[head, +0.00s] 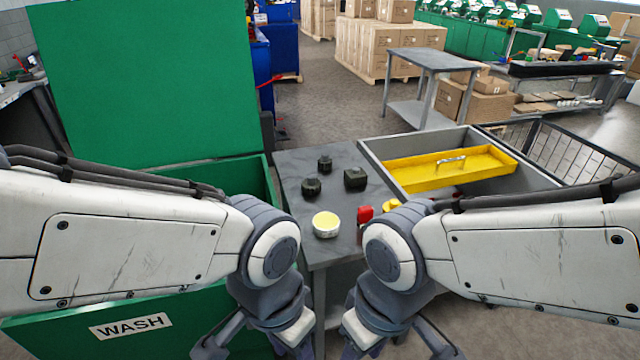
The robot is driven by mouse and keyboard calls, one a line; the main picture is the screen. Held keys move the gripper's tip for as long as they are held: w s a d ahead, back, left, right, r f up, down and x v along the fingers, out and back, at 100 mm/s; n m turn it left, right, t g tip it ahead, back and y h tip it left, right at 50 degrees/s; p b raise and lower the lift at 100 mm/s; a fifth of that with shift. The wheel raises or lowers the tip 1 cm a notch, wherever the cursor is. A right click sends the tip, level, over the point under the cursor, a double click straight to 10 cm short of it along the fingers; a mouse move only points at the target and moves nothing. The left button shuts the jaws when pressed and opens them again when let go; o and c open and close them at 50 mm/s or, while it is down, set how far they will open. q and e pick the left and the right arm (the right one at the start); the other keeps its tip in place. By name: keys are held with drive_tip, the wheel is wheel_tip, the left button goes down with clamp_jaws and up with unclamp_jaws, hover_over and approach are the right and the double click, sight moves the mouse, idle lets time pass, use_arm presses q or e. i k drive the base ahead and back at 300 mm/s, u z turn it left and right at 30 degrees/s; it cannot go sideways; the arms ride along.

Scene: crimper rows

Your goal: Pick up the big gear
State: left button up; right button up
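Three small dark parts stand on the grey table (290,165): one at the back (325,164), one at the left (311,187) and one blockier at the right (355,179). They are too small for me to tell which, if any, is the big gear. My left gripper (255,345) and my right gripper (400,347) hang low at the bottom edge, in front of the table and apart from these parts. Their fingertips are cut off by the frame, so their opening is hidden. I see nothing held.
A round white-and-yellow tin (326,224), a red item (365,213) and a yellow item (391,205) are near my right arm. A grey bin with a yellow tray (440,170) adjoins at right. A green wash machine (150,85) is at left.

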sight(311, 186)
drive_tip(key=z, duration=0.55)
drive_tip(key=k, duration=0.65)
drive_tip(key=z, duration=0.45)
drive_tip(key=i, duration=0.8)
drive_tip(key=u, duration=1.15)
drive_tip(key=i, duration=0.9)
drive_tip(key=u, duration=0.95)
